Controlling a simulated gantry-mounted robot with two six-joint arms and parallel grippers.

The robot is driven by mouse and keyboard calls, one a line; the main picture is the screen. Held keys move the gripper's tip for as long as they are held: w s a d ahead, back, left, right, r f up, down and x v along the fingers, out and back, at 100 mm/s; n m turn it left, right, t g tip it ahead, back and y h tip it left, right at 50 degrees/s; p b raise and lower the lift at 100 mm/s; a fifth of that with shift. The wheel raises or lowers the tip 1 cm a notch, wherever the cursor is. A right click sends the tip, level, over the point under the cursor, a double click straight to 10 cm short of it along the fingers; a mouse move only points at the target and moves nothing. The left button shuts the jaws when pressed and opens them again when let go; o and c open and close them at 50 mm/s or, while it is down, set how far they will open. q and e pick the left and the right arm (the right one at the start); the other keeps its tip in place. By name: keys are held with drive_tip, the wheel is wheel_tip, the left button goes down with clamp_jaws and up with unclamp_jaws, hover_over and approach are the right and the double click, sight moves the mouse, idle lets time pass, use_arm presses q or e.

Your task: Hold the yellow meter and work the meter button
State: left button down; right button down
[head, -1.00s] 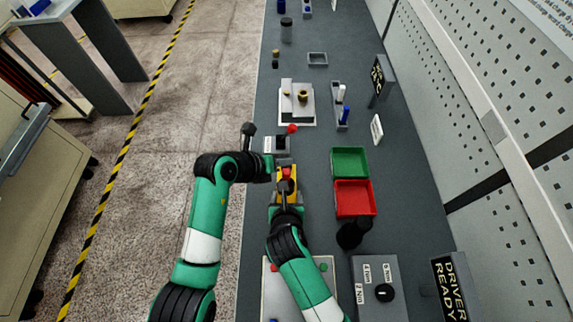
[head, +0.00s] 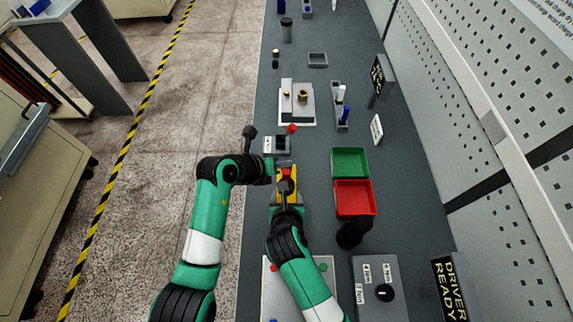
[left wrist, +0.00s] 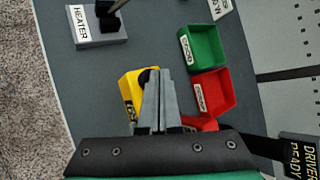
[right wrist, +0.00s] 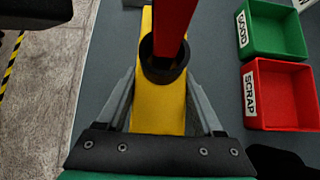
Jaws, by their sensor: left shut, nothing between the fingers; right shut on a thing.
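The yellow meter (head: 293,193) is upright between the fingers of my right gripper (right wrist: 160,118), which is shut on its sides. In the right wrist view the meter (right wrist: 158,108) carries a black ring (right wrist: 163,66) with a red part (right wrist: 174,25) standing in it. Which part is the meter button I cannot tell. My left gripper (left wrist: 160,72) is shut and empty, its fingertips right beside or over the meter (left wrist: 130,88) in the left wrist view. Whether they touch it I cannot tell. The fingers hide part of the meter.
The green bin (head: 349,162) and red scrap bin (head: 354,198) stand right of the meter. The heater box (head: 276,145) is just beyond it. A white fixture plate (head: 297,104) lies farther back. A dial box (head: 376,290) and driver sign (head: 448,290) are at the near right.

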use_arm(q)
drive_tip(key=shift+f, duration=0.25)
idle(0.3)
drive_tip(key=shift+r, duration=0.95)
drive_tip(key=shift+r, duration=2.5)
use_arm(e)
unclamp_jaws()
